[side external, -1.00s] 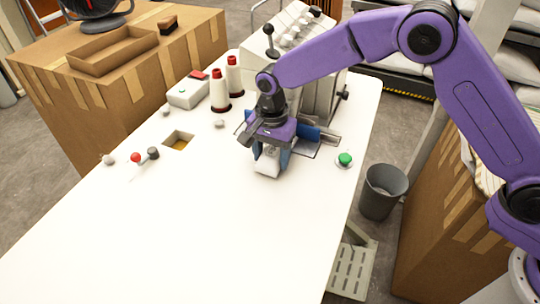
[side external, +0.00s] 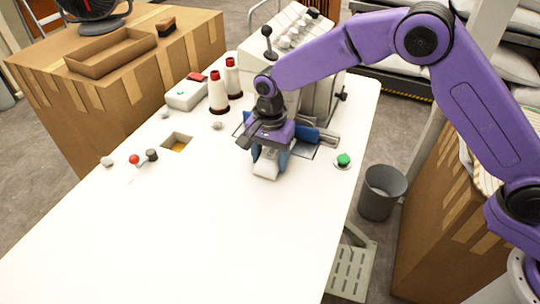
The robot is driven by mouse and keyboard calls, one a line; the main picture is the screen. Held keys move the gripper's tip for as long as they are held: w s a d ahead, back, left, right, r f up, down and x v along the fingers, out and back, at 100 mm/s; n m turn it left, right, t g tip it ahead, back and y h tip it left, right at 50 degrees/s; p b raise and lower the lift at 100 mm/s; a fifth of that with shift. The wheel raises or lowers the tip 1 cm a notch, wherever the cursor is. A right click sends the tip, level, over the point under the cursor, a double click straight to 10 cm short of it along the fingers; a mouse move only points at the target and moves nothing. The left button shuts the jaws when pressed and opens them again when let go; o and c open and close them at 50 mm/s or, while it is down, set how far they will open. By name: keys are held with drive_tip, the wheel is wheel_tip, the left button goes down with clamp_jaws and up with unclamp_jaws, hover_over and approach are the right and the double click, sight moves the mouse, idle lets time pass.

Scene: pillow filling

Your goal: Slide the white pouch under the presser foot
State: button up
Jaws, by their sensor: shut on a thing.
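The white pouch (side external: 266,169) is held low over the white table, at the front of the sewing machine. My gripper (side external: 269,156) points down with its blue fingers shut on the pouch, one finger on each side. The sewing machine (side external: 318,97) is a pale grey body with dials on top, just behind my gripper. A blue part (side external: 305,134) and a metal plate (side external: 325,139) show to the right of the gripper. The presser foot is hidden behind my gripper and wrist. I cannot tell whether the pouch touches the table.
A green button (side external: 344,159) sits at right. The table's front (side external: 190,235) is clear.

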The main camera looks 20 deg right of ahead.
drive_tip(key=shift+f, duration=0.15)
drive_tip(key=o, duration=1.1)
drive_tip(key=shift+s+a+r, duration=0.2)
drive_tip(key=shift+r, duration=0.8)
drive_tip(key=shift+s+a+r, duration=0.25)
drive_tip(key=shift+r, duration=0.7)
drive_tip(key=shift+s+a+r, duration=0.2)
drive_tip(key=shift+r, duration=0.9)
